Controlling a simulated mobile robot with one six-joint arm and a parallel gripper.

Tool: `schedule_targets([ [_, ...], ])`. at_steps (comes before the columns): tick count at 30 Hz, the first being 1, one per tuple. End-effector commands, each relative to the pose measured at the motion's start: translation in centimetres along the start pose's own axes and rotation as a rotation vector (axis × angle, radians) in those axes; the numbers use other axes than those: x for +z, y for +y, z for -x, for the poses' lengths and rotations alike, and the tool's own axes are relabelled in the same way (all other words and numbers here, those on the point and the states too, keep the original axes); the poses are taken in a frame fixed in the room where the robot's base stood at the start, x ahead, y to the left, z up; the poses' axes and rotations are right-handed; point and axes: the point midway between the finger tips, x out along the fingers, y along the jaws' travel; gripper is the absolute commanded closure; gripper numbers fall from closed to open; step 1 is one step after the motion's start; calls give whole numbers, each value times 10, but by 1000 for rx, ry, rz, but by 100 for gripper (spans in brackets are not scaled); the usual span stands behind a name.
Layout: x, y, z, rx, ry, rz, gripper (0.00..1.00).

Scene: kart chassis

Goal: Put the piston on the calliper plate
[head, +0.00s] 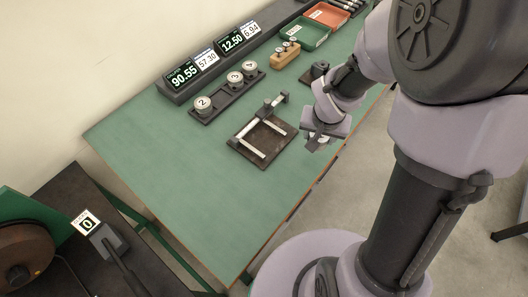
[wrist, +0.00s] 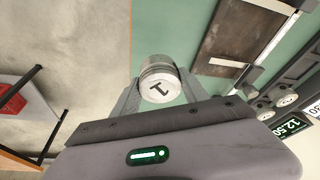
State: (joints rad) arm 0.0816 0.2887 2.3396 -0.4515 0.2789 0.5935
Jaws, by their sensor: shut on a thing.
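My gripper (head: 321,140) is shut on a silver round piston (wrist: 158,78) marked 1, seen between the fingers in the wrist view. In the head view the gripper hangs over the table's right edge, right of the calliper plate, and the piston is mostly hidden there. The calliper plate (head: 275,145) is a dark brown square with silver calliper bars on it, lying on the green table. It also shows in the wrist view (wrist: 222,40), at upper right, apart from the piston. I see no piston on the plate.
A dark rack (head: 217,107) holds pistons 2, 3 and 4 behind the plate. Displays (head: 183,75) read 90.55, 57.30, 12.50 and 5.94. A wooden block with small pegs (head: 286,55), a green tray (head: 304,33) and a red tray (head: 328,15) stand farther back. The table's front left is clear.

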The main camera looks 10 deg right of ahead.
Motion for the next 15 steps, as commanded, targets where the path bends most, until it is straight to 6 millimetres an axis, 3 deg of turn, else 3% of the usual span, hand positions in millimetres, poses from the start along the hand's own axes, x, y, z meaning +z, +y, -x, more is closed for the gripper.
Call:
schedule_targets([
  [2, 3, -5, -2, -1, 0, 0, 94],
  [4, 4, -22, -5, -2, 1, 4, 94],
  [12, 9, -114, -12, -2, 0, 3, 94],
  [15, 10, -140, -14, -1, 0, 2, 94],
])
